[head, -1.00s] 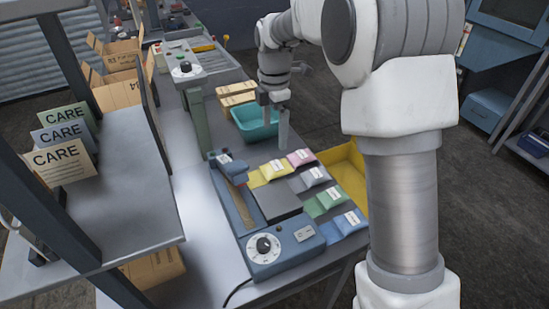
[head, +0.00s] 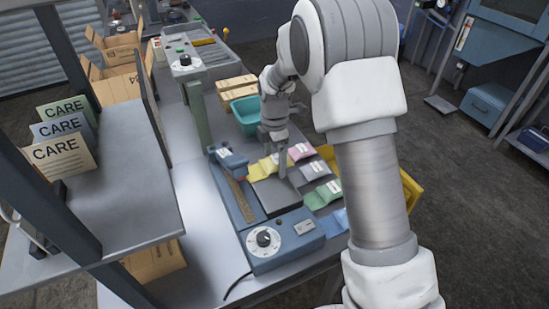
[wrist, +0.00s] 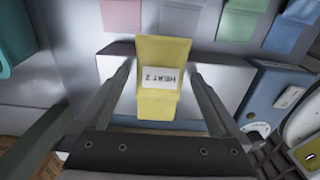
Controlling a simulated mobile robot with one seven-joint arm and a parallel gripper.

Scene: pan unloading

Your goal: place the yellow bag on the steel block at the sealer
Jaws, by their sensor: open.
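The yellow bag (wrist: 160,100), with a white label reading HEAT 2, appears to lie on the steel block (wrist: 225,85). In the wrist view it crosses the middle of the block, and its upper end passes the block's edge. In the head view the bag (head: 260,169) shows at the far end of the block (head: 276,198), partly hidden by my gripper (head: 277,172). My gripper (wrist: 161,72) is open, one finger on each side of the bag. Gaps show between the fingers and the bag. The blue sealer (head: 285,242) carries the block and a dial.
Pink (head: 301,151), grey (head: 314,170) and green (head: 323,194) bags lie right of the block. A teal bin (head: 245,115) stands behind, and a yellow bin (head: 411,195) at the right. A shelf with CARE cards (head: 60,150) stands left.

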